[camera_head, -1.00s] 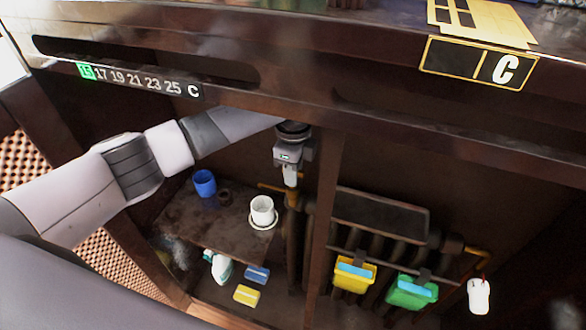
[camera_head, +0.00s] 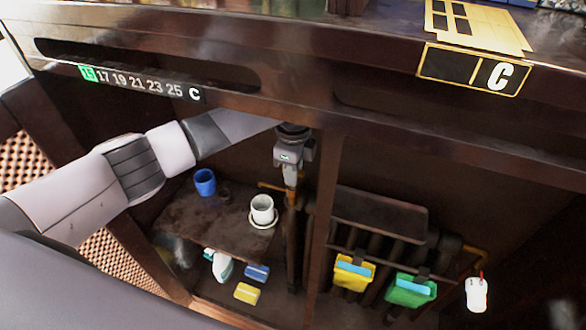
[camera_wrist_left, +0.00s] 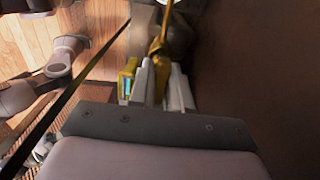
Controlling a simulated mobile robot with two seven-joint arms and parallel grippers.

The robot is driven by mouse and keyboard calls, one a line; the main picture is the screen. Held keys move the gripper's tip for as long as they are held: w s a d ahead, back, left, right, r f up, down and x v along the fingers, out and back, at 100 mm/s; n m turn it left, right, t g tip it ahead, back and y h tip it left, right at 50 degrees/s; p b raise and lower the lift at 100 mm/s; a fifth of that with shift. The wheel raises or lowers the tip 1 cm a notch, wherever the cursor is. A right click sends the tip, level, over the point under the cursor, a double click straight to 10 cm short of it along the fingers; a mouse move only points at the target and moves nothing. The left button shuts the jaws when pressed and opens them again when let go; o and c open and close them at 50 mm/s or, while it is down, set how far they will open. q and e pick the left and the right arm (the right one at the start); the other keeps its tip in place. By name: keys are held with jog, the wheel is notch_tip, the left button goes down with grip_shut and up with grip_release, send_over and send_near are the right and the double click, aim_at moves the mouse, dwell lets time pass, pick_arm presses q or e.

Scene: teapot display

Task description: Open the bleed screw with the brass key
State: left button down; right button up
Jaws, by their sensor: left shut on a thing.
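In the left wrist view my left gripper (camera_wrist_left: 160,88) is shut on a slim brass piece, which looks like the brass key (camera_wrist_left: 160,45). The key stands out beyond the fingertips. Brass pipework (camera_head: 272,187) shows beside the fingertips in the head view. The bleed screw cannot be made out, and I cannot tell whether the key touches it. My right gripper is not in view.
A dark upright post (camera_head: 323,200) stands just right of the gripper. A shelf at left holds a blue cup (camera_head: 204,181) and a white cup (camera_head: 262,208). Yellow (camera_head: 350,277) and green (camera_head: 408,291) containers hang on the radiator. A white vessel (camera_head: 477,296) hangs at right.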

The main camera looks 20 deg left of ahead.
pick_arm(q)
jog(key=shift+p, duration=0.4)
dwell(0.7)
jog(key=shift+f, duration=0.7)
dwell(1.5)
dwell(0.5)
jog(key=shift+r+n+p, duration=0.1)
jog(key=shift+n+p, duration=1.7)
jog(key=shift+n, duration=0.5)
jog(key=shift+p, duration=0.3)
jog(key=shift+n+p, duration=1.15)
jog(key=shift+n, duration=1.55)
